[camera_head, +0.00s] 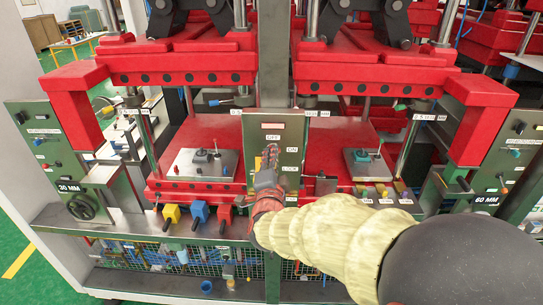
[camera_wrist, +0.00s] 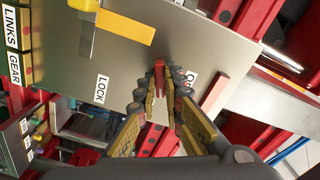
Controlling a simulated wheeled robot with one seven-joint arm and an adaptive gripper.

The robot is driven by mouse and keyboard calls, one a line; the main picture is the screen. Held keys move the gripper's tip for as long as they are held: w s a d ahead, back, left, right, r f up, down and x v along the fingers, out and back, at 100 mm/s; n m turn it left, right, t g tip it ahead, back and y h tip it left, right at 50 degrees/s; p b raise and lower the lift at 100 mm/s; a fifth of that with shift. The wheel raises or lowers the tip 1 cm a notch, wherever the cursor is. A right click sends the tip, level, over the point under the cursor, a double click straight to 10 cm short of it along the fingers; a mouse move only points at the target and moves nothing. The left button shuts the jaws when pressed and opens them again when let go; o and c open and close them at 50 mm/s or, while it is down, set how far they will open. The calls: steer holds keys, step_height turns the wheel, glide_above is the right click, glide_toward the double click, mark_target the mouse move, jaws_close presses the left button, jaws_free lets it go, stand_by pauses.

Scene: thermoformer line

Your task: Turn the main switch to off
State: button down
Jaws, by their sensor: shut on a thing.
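The grey-green switch panel (camera_head: 288,188) stands in the middle between two red presses, with OFF, ON and LOCK labels at its face. My gripper (camera_head: 269,155) is at the panel and covers most of the switch in the head view. In the wrist view, the red handle of the main switch (camera_wrist: 158,78) stands between the fingertips of my gripper (camera_wrist: 160,92), which are closed on it. The LOCK label (camera_wrist: 101,88) lies to its left. Another label (camera_wrist: 191,80), partly hidden by a finger, lies to its right; I cannot read it fully.
A yellow handle (camera_wrist: 110,23) sits on the panel near the switch. A red bar (camera_wrist: 215,92) lies on the other side. Yellow, blue and red blocks (camera_head: 199,211) line the front ledge, left of my arm. Red press frames (camera_head: 180,66) rise on both sides.

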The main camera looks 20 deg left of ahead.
steer(key=shift+f+n, duration=0.15)
steer(key=shift+n, duration=0.35)
steer(key=shift+n, duration=1.4)
steer(key=shift+n+p, duration=0.3)
steer(key=shift+n, duration=1.1)
